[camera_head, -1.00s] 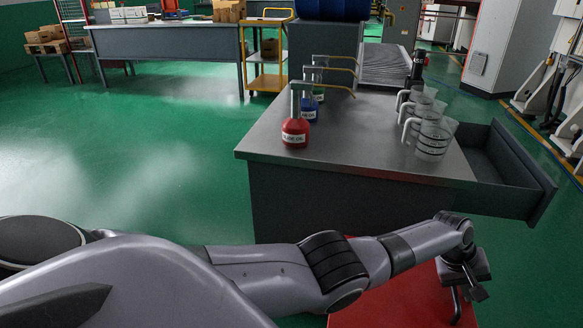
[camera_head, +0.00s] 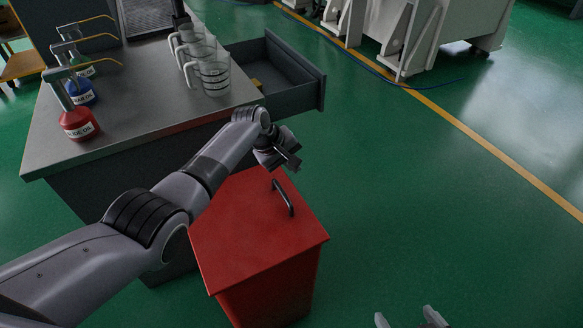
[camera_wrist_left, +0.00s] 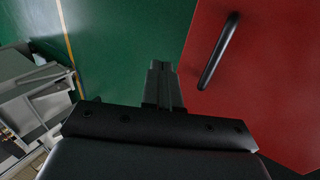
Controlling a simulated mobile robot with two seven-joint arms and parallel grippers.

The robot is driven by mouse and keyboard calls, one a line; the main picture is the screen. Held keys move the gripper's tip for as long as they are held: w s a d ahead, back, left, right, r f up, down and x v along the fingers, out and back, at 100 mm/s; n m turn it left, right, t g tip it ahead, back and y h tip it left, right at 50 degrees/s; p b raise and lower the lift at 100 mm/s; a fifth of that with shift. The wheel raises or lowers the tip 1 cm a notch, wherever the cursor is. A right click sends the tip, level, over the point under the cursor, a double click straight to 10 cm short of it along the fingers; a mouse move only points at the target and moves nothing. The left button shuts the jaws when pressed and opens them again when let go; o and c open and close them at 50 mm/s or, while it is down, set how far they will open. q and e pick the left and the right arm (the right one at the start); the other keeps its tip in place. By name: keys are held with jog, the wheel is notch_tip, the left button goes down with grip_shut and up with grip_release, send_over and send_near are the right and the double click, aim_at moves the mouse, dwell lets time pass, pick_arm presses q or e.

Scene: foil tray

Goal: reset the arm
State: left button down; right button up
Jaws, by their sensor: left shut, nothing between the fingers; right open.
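My left arm reaches in from the left of the head view. Its gripper (camera_head: 288,157) hangs near the far edge of a red box and holds nothing. In the left wrist view its two fingers (camera_wrist_left: 163,84) are together, with the red top and black handle to their right. My right gripper (camera_head: 410,319) shows only as two fingertips at the bottom edge of the head view. They stand apart with nothing visible between them.
The red box (camera_head: 245,230) has a black bar handle (camera_head: 284,198) on top. A metal table (camera_head: 140,117) carries red (camera_head: 78,122), blue and green pump bottles and clear measuring jugs (camera_head: 214,77). Its grey drawer (camera_head: 290,85) is open. The green floor at right is clear.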

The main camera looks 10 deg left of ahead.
pick_arm(q)
notch_tip(320, 180, up, 6)
jog(key=shift+f+p, duration=0.1)
jog(key=shift+p, duration=0.45)
